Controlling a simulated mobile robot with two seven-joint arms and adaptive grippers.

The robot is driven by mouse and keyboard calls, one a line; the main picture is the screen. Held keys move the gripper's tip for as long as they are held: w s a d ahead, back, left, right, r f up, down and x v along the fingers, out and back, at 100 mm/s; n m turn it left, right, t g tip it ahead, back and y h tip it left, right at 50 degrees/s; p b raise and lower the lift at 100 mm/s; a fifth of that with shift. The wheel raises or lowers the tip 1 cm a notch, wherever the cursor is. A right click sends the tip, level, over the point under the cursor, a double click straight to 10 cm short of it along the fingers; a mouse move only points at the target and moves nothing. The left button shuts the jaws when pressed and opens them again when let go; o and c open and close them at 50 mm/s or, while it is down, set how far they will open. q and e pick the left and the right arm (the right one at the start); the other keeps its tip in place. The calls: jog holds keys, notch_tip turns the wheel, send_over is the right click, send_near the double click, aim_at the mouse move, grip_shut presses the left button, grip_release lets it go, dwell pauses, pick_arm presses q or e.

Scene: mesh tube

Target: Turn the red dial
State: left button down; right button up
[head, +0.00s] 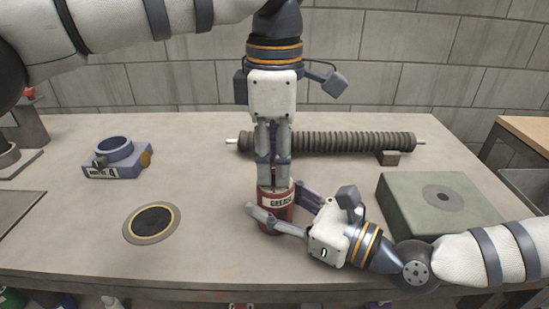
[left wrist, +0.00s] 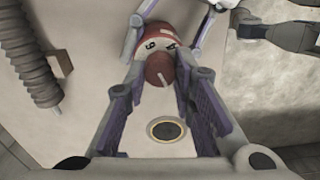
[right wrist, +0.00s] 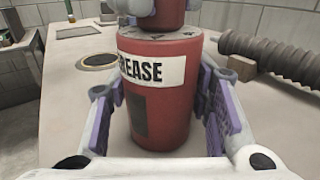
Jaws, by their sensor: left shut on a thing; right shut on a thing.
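The red grease canister (head: 275,224) stands upright near the table's front, its white GREASE label facing the right wrist view (right wrist: 152,69). The red dial sits on its top; the left wrist view shows it as a round red knob (left wrist: 160,69) with a pale line on it. My left gripper (head: 274,180) comes straight down from above and is shut on the dial, its fingers on either side. In the head view the fingers mostly hide the dial. My right gripper (head: 276,200) reaches in low from the right and is shut around the canister's body.
A ribbed dark tube (head: 340,142) on a rod lies behind. A blue clamp block (head: 118,158) and a round mesh disc (head: 151,222) are to the left. A green box (head: 437,200) stands right, by my right arm. The table between clamp and canister is clear.

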aim_at(274, 167)
dwell(0.3)
pick_arm(q)
jog(key=c, duration=1.3)
grip_release()
jog(key=shift+c, duration=0.2)
notch_tip(274, 167, up, 12)
pick_arm(e)
jog(key=o, duration=1.3)
jog(key=shift+o, duration=0.2)
jog(key=shift+d, duration=0.1)
